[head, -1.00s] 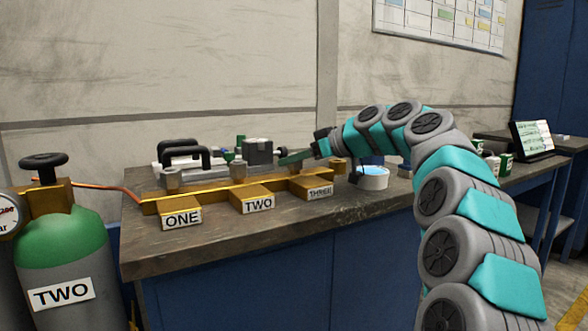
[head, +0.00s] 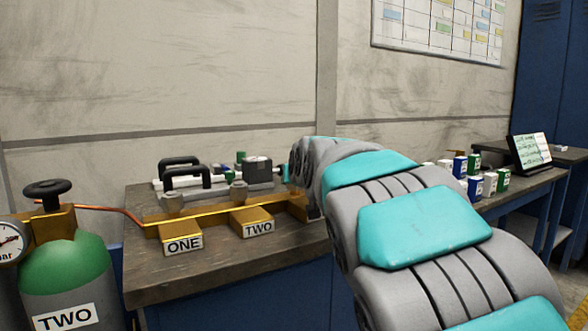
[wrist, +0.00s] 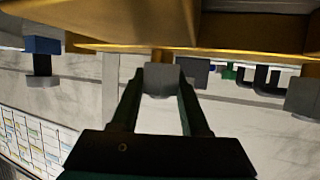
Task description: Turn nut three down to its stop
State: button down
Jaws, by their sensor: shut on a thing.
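The brass manifold (head: 205,225) lies along the bench with blocks labelled ONE (head: 182,243) and TWO (head: 257,226). My arm hides block THREE and its nut in the head view. The wrist view is upside down. In it my gripper (wrist: 160,98) has its two fingers shut on the sides of a grey nut (wrist: 160,80), which sits on a brass stem under the manifold's edge. I take this to be nut three, though no label shows there. Another grey nut (wrist: 303,96) shows at the right of the wrist view, apart from the fingers.
A green gas cylinder (head: 70,275) stands at the left. Cans (head: 489,184) and a laptop (head: 530,150) are at the right.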

jog(key=shift+r+m+h+p, duration=0.15)
jog(key=shift+m+h+p, duration=0.85)
jog(key=shift+h+p, duration=0.2)
jog(key=shift+c, duration=2)
grip_release()
jog(key=shift+b+v, duration=0.45)
jog(key=shift+v, duration=3.4)
jog(key=shift+s+a, duration=0.1)
